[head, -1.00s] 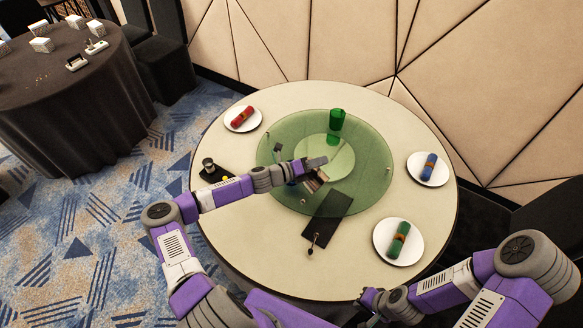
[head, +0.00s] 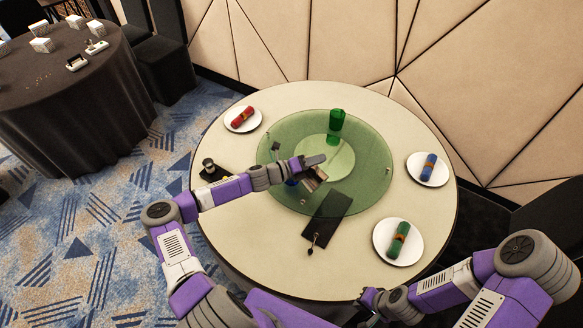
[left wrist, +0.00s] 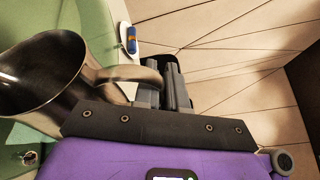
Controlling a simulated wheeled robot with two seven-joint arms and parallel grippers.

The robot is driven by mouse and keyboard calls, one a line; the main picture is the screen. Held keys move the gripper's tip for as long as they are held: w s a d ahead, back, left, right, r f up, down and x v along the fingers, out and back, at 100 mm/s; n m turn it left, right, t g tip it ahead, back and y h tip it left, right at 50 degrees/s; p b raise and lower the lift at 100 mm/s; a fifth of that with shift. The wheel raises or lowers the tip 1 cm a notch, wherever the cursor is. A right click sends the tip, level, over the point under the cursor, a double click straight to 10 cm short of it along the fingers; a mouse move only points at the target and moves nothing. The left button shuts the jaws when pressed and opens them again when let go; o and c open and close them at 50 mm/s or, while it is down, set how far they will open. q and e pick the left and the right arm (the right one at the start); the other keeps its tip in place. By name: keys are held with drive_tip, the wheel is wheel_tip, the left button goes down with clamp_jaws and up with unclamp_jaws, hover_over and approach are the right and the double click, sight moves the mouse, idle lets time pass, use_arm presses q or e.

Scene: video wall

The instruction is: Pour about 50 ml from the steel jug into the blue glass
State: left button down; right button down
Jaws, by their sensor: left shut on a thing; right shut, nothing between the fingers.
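The steel jug (head: 311,181) hangs from my left gripper (head: 317,161) above the green glass turntable. In the left wrist view, my left gripper (left wrist: 172,84) is shut on the handle of the steel jug (left wrist: 75,65), whose open mouth faces left. The jug looks tilted. I cannot see liquid in it or coming out. A bit of blue (head: 292,182), probably the blue glass, shows just below my left forearm, left of the jug; the arm hides the rest. My right gripper (head: 370,299) is shut and empty near the table's front edge.
A green glass (head: 336,125) stands on the turntable (head: 370,180) behind the jug. A dark tray (head: 327,218) lies in front. Plates with rolled napkins (head: 398,240) stand around the round table (head: 250,250). A dark mat with a small container (head: 208,165) lies left.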

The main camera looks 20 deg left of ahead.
sight(326, 178)
use_arm(q)
drive_tip(key=shift+a+r, duration=0.2)
drive_tip(key=shift+d+f, duration=0.1)
drive_tip(key=shift+d, duration=0.05)
drive_tip(key=d+m, duration=0.1)
drive_tip(key=s+d+f+m+y, duration=0.1)
drive_tip(key=shift+d+f+p, duration=0.3)
drive_tip(key=shift+d, duration=0.05)
drive_tip(key=shift+d+r+m, duration=0.1)
drive_tip(key=shift+d+m, duration=0.05)
drive_tip(key=shift+m, duration=0.15)
drive_tip(key=shift+s+d+p, duration=0.1)
drive_tip(key=shift+d+p, duration=0.15)
drive_tip(key=shift+p, duration=0.2)
drive_tip(key=shift+s+d+f+m+y+b, duration=0.1)
drive_tip(key=shift+d+f+m+y, duration=0.1)
drive_tip(key=shift+f+m, duration=0.15)
drive_tip(key=shift+d+f+m+y+b, duration=0.15)
drive_tip(key=shift+f+m+y, duration=0.1)
drive_tip(key=shift+f, duration=0.15)
drive_tip(key=shift+s+d+f+m+y+b, duration=0.1)
drive_tip(key=shift+d+f+m+y, duration=0.05)
drive_tip(key=shift+f+m, duration=0.2)
drive_tip(key=shift+g, duration=0.3)
